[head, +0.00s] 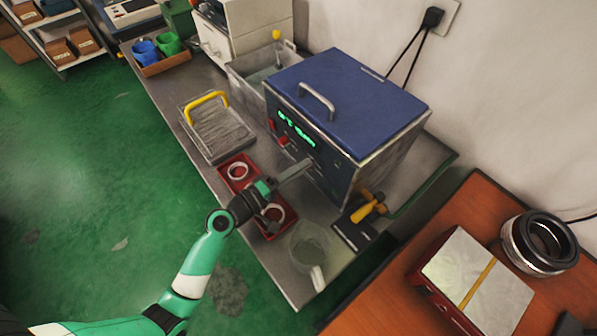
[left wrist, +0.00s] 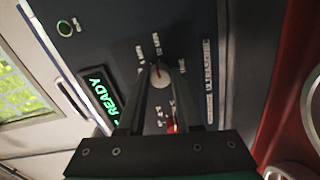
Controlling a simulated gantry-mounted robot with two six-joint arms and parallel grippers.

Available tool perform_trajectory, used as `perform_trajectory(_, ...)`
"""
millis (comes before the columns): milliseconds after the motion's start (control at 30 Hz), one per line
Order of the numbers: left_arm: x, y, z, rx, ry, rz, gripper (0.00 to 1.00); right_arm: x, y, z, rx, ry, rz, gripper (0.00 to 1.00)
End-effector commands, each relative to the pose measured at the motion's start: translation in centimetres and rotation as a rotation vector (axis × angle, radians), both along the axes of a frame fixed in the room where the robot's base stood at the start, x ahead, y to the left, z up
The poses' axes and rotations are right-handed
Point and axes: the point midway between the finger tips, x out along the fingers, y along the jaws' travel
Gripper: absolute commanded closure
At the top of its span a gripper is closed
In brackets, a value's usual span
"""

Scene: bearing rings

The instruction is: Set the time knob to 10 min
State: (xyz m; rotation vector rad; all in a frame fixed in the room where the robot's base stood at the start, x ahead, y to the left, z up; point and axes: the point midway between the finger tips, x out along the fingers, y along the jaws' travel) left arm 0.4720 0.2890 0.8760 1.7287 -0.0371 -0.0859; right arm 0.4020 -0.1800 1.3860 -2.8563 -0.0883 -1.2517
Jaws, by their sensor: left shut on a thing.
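The machine (head: 345,95) has a blue lid, shut, and a dark front panel (head: 290,140) with a green lit display (head: 295,128). In the left wrist view the display (left wrist: 104,97) reads READY. A pale round knob (left wrist: 160,76) sits on the panel among small white labels, too blurred to read, so I cannot tell its setting. My left gripper (head: 306,163) reaches the panel, and in the left wrist view its fingers (left wrist: 165,72) are shut on the knob, one on each side. The gripper hides the knob in the head view. My right gripper is not in view.
Red trays (head: 238,172) with rings lie below the arm. A yellow-handled basket (head: 215,130) stands left of the machine. A clear beaker (head: 308,250) and a yellow-handled tool (head: 368,208) are near the bench's right end.

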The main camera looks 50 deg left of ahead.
Motion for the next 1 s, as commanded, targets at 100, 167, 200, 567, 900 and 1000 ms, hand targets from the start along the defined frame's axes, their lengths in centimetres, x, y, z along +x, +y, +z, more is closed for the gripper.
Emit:
perform_trajectory(100, 0.00, -0.04, -0.19, 0.079, -0.006, -0.001, 1.00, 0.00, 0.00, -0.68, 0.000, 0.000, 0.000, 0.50)
perform_trajectory(167, 0.01, -0.04, -0.19, 0.113, -0.008, -0.001, 1.00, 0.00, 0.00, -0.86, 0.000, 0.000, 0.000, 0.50)
perform_trajectory(200, 0.01, -0.04, -0.19, 0.133, -0.009, -0.001, 1.00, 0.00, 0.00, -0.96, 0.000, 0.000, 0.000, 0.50)
perform_trajectory(567, 0.01, -0.03, -0.06, 0.224, -0.017, -0.001, 1.00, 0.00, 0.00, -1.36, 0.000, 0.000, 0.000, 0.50)
perform_trajectory(900, 0.01, -0.02, -0.02, 0.230, -0.016, 0.000, 1.00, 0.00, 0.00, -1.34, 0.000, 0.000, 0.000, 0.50)
perform_trajectory(1000, 0.01, -0.02, -0.02, 0.229, -0.016, 0.000, 0.58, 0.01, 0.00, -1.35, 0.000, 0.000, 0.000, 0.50)
